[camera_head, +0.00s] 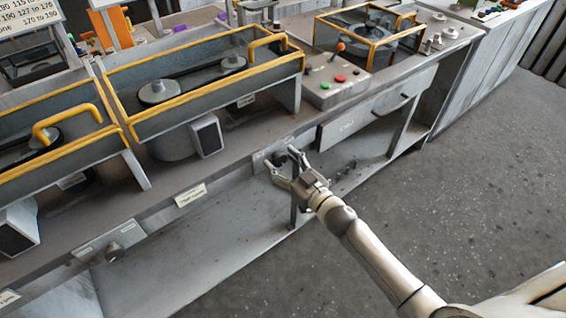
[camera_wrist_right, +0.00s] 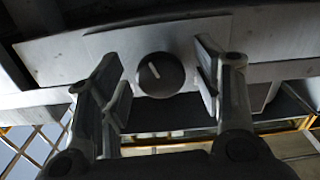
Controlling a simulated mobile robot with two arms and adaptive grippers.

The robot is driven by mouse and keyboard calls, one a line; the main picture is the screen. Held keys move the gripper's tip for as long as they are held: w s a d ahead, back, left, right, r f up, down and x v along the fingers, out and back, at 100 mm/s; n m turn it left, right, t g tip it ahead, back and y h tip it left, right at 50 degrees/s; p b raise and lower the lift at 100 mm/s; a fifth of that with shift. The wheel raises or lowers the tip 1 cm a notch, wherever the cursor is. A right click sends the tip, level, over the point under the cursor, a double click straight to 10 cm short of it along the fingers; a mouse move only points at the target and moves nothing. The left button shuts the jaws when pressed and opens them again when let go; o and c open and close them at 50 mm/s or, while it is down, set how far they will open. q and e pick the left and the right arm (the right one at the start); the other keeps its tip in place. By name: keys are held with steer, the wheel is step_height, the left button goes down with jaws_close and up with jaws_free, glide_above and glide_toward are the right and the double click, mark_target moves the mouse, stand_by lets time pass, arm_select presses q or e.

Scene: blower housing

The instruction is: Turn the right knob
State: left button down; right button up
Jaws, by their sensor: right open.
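The right knob (camera_wrist_right: 160,75) is round and black with a white pointer line tilted up and to the left. It sits on a light metal plate (camera_wrist_right: 115,42) on the bench front, which also shows in the head view (camera_head: 259,164). My right gripper (camera_head: 281,157) is open in front of this plate. In the wrist view its fingers stand on both sides of the knob, with a visible gap on each side. In the head view the knob is small and hard to make out between the fingers. My left gripper is not in view.
Another dark knob (camera_head: 114,252) is on the bench front at the left. A drawer (camera_head: 375,108) is right of the gripper. The floor (camera_head: 480,190) at right is clear.

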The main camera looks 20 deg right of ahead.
steer(key=shift+c, duration=0.2)
steer(key=c, duration=1)
steer(key=shift+o, duration=0.2)
steer(key=shift+n, duration=0.3)
